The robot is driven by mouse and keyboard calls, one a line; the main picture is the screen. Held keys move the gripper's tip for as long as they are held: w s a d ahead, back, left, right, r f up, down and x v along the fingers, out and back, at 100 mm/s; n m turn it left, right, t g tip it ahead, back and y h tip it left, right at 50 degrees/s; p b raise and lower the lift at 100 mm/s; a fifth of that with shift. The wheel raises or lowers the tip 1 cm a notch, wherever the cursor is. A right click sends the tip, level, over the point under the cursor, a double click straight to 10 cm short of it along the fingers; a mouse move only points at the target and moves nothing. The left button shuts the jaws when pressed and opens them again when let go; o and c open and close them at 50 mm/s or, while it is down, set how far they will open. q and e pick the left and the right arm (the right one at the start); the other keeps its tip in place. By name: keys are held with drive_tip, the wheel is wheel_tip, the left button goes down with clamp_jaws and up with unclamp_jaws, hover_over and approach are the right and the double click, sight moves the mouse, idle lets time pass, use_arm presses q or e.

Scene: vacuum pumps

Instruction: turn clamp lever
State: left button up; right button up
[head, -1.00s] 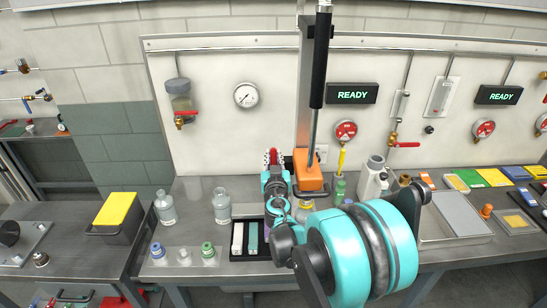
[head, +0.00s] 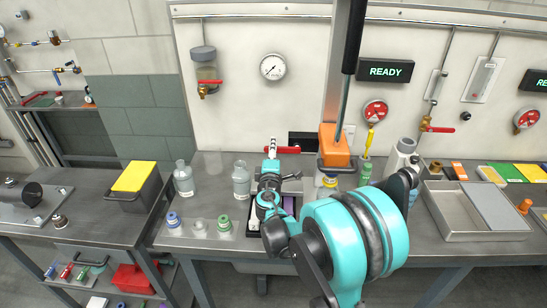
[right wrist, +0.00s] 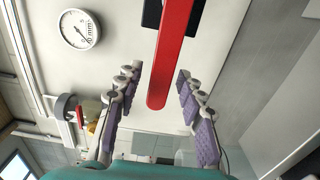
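A long red lever (head: 287,150) runs sideways at the foot of the wall panel, next to a black block (head: 303,141). In the right wrist view the red lever (right wrist: 172,60) comes down from the top, its rounded end in the gap between my right gripper's fingers. My right gripper (right wrist: 157,100) is open, with clear space between each finger and the lever. In the head view the right gripper (head: 272,147) is at the lever's left end, at the end of my teal arm. My left gripper is not in view.
A pressure gauge (head: 272,67) hangs above. Glass bottles (head: 241,180) and small capped vials (head: 198,228) stand left of my arm. An orange block with a tall black handle (head: 335,146) stands close on the right. A grey tray (head: 455,217) lies farther right.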

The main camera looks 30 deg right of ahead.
drive_tip(key=shift+s+r, duration=0.1)
drive_tip(key=shift+s, duration=0.05)
drive_tip(key=shift+v, duration=0.9)
drive_tip(key=v, duration=0.6)
idle(0.4)
idle(0.4)
